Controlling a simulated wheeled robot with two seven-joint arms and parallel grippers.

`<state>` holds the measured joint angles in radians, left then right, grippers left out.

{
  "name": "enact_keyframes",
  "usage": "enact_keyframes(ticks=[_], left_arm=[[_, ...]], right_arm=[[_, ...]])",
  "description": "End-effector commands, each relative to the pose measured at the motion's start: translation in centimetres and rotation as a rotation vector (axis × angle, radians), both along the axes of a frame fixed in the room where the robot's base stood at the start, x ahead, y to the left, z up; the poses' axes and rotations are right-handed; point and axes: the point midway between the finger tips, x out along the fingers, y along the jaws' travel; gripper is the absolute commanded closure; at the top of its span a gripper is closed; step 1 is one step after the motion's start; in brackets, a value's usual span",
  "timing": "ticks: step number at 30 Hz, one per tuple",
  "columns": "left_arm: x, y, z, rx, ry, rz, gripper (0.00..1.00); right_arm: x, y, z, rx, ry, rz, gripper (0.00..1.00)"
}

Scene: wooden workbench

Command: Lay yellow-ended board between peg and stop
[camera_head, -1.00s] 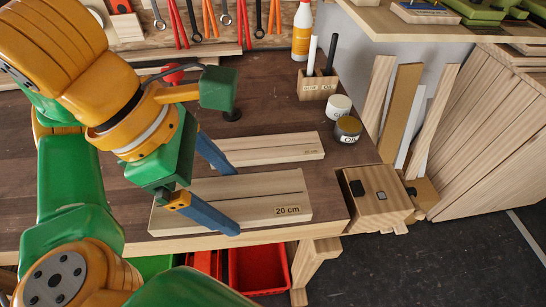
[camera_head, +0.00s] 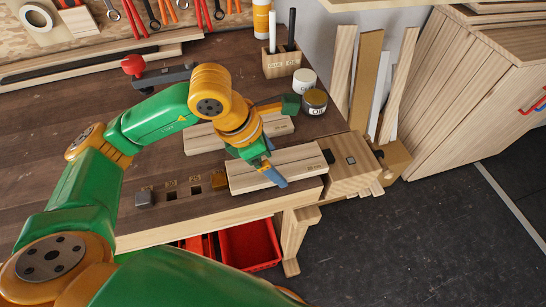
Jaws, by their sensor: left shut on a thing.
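My left gripper (camera_head: 268,170) is shut on the front pale wooden board (camera_head: 298,164), blue fingers around its middle. The board lies along the bench's front right edge, with a small dark label near its right end. No yellow end can be made out. Its left end is beside an orange-brown peg block (camera_head: 219,181) at the slot marked 20. Its right end is close to a dark stop block (camera_head: 328,156) by the end vise; I cannot tell if they touch. A second pale board (camera_head: 203,141) lies behind, partly hidden by my arm. My right gripper is not in view.
A grey metal block (camera_head: 145,198) sits at the left end of the slot row. An oil jar (camera_head: 314,101), a white jar (camera_head: 304,80) and a pen box (camera_head: 282,63) stand behind. A red bin (camera_head: 250,245) is below the bench.

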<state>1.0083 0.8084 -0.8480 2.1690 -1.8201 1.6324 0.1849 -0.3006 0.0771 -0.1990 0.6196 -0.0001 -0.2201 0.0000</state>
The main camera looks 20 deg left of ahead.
Motion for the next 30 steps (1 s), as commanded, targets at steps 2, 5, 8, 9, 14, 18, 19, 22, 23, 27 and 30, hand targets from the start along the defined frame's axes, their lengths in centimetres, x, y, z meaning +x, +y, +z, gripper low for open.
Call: enact_keyframes(ticks=[2,5,8,9,14,18,19,22,23,27,30], left_arm=[[0.0,0.0,-0.3,0.000,0.000,0.000,0.83],[0.0,0.0,-0.4,0.000,-0.001,0.000,0.83],[0.0,0.0,-0.4,0.000,-0.001,0.000,0.83],[0.0,0.0,-0.5,-0.001,-0.002,0.000,0.83],[0.0,0.0,-0.6,0.000,-0.001,0.000,0.00],[0.0,0.0,-0.6,-0.001,-0.001,0.001,0.00],[0.0,0.0,-0.6,-0.001,-0.001,0.001,0.00],[0.0,0.0,-0.1,-0.001,-0.001,0.001,0.00],[0.0,0.1,0.1,-0.001,-0.002,0.002,0.00],[-0.5,0.9,2.5,-0.001,-0.007,0.002,0.00],[-1.1,1.8,5.0,-0.001,-0.009,0.003,0.00]], right_arm=[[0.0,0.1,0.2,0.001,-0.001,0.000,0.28],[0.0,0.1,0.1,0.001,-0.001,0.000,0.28],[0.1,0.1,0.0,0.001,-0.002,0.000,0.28],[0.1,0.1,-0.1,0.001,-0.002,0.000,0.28],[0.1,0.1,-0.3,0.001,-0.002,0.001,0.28],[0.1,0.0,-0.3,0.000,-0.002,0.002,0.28],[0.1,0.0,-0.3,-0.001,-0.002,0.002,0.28],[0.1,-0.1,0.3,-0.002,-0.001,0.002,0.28],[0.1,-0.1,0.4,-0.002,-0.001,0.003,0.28],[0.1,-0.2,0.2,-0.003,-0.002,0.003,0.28],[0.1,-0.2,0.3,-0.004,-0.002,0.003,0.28]])
